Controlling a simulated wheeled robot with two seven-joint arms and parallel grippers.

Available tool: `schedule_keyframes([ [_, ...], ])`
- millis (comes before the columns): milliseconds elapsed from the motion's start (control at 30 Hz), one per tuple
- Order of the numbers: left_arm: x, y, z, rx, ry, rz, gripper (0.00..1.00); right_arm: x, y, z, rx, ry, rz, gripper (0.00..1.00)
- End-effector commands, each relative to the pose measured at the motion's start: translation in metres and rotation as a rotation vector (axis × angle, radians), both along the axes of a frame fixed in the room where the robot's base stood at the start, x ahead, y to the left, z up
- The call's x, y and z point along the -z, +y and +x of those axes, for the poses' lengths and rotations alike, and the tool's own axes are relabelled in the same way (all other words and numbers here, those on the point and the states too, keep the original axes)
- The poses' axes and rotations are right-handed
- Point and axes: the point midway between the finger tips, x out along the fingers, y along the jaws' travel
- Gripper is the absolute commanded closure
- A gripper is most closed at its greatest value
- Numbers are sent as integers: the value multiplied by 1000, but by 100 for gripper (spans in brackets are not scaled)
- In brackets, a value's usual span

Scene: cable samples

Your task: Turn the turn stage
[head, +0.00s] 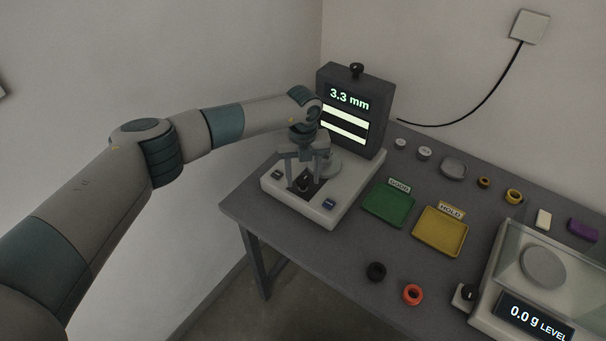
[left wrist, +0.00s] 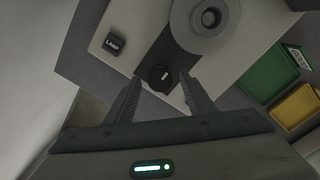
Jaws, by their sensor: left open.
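The measuring device has a pale base (head: 325,213) and a dark upright screen (head: 348,128) reading 3.3 mm. A round grey stage (head: 331,165) sits on the base; in the left wrist view it is the disc (left wrist: 207,20) with a dark centre. A small black knob (left wrist: 161,77) with a white mark lies in front of it, also in the head view (head: 304,183). My left gripper (head: 304,172) is open above the base, pointing down. In the left wrist view its fingers (left wrist: 160,96) stand on either side of the knob, and I cannot tell whether they touch it. My right gripper is not in view.
A LAMP button (left wrist: 114,42) is left of the knob. Green (head: 390,206) and yellow (head: 440,231) trays lie right of the device. Black (head: 376,271) and orange (head: 413,294) rings lie near the table's front edge. A scale (head: 543,267) stands at far right.

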Motion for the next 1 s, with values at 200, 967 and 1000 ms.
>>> schedule_keyframes([
  [200, 0, 0, 0, 0, 0, 0, 82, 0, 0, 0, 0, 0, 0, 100],
  [967, 5, 0, 1, 197, -3, -1, 92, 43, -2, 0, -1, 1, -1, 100],
  [1000, 5, 0, 1, 228, -3, -2, 92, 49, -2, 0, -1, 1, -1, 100],
])
